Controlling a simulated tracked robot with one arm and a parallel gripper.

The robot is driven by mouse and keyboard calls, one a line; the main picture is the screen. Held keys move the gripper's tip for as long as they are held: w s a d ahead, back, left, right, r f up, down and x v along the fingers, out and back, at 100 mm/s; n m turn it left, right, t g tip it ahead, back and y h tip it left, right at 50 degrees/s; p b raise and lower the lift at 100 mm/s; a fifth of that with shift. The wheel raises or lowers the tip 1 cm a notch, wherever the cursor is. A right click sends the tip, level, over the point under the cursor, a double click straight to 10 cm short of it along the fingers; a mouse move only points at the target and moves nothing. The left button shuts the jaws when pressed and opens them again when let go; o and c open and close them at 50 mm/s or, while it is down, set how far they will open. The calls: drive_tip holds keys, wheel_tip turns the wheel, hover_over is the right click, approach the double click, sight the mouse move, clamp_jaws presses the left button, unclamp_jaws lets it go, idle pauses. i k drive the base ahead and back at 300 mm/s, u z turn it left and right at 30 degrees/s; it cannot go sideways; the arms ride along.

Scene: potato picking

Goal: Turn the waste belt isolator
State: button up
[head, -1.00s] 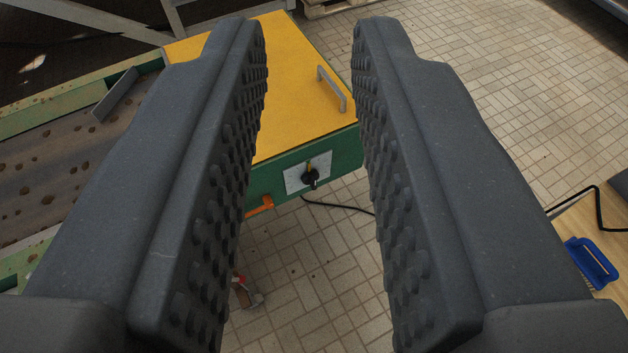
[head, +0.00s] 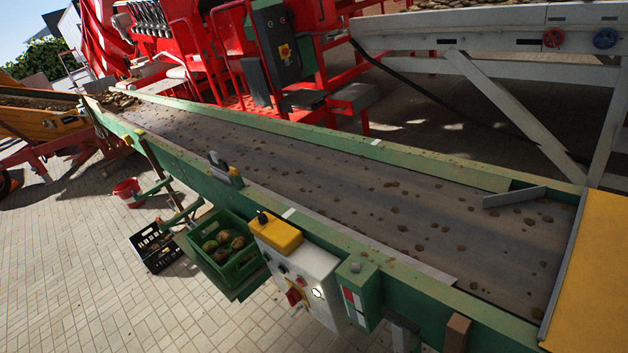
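A pale grey control box (head: 312,270) with a yellow top (head: 276,233) hangs on the near side of the green-framed belt (head: 330,180). A red rotary switch on a yellow plate (head: 295,296) sits low on its face, with small buttons and a lit white round button (head: 317,293) nearby. A dark cabinet (head: 275,45) on the red machine carries another small red-and-yellow switch (head: 284,51). None has a label I can read, so I cannot tell which is the waste belt isolator. My gripper is not in view.
Dirt clods lie on the belt, with a yellow cover (head: 592,270) at its right end. A green crate of potatoes (head: 225,280), a black crate (head: 158,268) and a red bucket (head: 127,189) are on the near side. Paved floor (head: 80,290) is clear at lower left.

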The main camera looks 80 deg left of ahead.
sight(293, 297)
drive_tip(key=u, duration=2.1)
